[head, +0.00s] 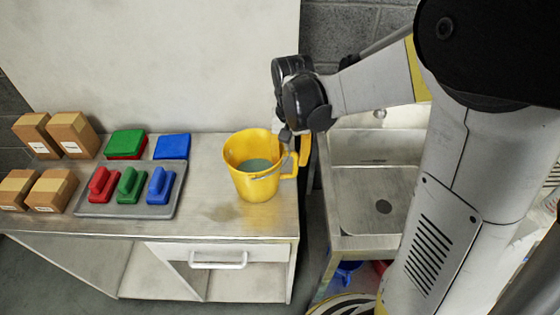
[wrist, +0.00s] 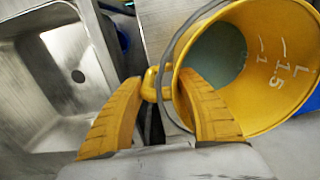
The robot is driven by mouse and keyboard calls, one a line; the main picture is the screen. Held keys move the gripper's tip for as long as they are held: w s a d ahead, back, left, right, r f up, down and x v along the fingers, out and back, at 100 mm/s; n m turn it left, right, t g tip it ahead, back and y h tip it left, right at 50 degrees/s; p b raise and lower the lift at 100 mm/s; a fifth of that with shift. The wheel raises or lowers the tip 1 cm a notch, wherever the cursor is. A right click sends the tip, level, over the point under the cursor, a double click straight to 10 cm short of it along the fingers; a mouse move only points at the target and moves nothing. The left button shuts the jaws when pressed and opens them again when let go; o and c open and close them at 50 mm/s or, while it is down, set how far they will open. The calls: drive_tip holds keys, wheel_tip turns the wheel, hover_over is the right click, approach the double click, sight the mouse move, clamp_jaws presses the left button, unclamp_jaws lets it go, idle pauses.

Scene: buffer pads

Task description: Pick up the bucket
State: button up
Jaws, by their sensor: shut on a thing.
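The yellow bucket (head: 243,150) stands upright at the right end of the metal counter, with grey-green contents inside. Its side handle points right, towards my gripper (head: 296,150). In the wrist view the bucket (wrist: 272,95) fills the upper right, with volume marks on its inner wall. My gripper (wrist: 160,82) has its two yellow fingers on either side of the bucket's handle side and is shut on it. The exact contact is partly hidden. A thin grey wire handle curves along the rim.
Left of the bucket, a grey tray (head: 128,210) holds red, green and blue handled pads. Green and blue pads (head: 172,147) lie behind it, and cardboard boxes (head: 52,188) stand at the far left. A metal sink (head: 370,195) is on the right, across a gap.

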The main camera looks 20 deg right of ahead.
drive_tip(key=shift+r, duration=0.2)
drive_tip(key=shift+r+p, duration=0.5)
drive_tip(key=shift+r, duration=0.35)
wheel_tip(320, 180, up, 2)
drive_tip(key=shift+p, duration=0.5)
drive_tip(key=shift+s+d+r+p, duration=0.6)
drive_tip(key=shift+d+r, duration=0.55)
drive_tip(key=shift+d, duration=0.7)
drive_tip(key=shift+s+d+r+p, duration=0.55)
drive_tip(key=shift+d+r, duration=0.55)
drive_tip(key=shift+d, duration=0.75)
drive_tip(key=shift+s+d+r+p, duration=0.6)
drive_tip(key=shift+d+r, duration=0.55)
drive_tip(key=shift+d, duration=0.7)
